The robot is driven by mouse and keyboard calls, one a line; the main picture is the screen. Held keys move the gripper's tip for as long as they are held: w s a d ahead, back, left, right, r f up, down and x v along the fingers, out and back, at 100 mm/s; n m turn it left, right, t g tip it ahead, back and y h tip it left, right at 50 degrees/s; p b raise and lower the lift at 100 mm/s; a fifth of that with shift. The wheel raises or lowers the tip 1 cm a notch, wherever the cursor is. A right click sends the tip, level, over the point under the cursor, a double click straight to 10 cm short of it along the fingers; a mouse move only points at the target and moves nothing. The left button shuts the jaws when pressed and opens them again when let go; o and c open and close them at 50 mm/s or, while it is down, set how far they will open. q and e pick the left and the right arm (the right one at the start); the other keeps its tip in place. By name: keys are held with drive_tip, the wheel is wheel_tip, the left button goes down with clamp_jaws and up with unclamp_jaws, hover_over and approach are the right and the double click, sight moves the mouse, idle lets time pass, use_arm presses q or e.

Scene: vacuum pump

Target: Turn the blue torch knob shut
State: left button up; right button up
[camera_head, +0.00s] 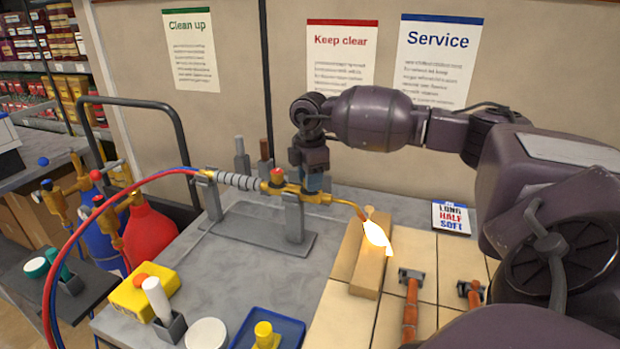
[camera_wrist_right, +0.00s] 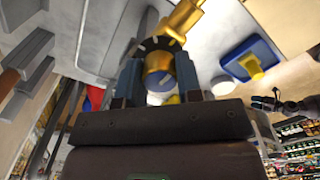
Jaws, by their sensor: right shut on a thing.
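The brass torch (camera_head: 318,197) lies across a grey stand (camera_head: 255,235) on the bench, with a bright flame (camera_head: 377,237) at its tip. A red knob (camera_head: 277,174) sits on top of the torch. My right gripper (camera_head: 314,184) is at the torch's side, just right of the red knob. In the right wrist view its fingers (camera_wrist_right: 159,82) are shut on the torch knob (camera_wrist_right: 160,70), which shows a brass rim and a blue face. A dark marked ring sits behind the knob. In the head view the gripper mostly hides this knob.
Red and blue hoses (camera_head: 100,205) run from the torch to the gas cylinders (camera_head: 145,232) at left. A wooden block (camera_head: 370,278) lies under the flame on pale tiles (camera_head: 335,325). A yellow box (camera_head: 143,291) and a blue tray (camera_head: 290,323) stand in front.

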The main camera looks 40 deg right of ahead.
drive_tip(key=o, duration=0.9)
drive_tip(key=shift+o, duration=0.2)
drive_tip(key=shift+r, duration=0.15)
wheel_tip(320, 180, up, 11)
drive_tip(key=shift+f+b, duration=0.2)
drive_tip(key=shift+b, duration=0.15)
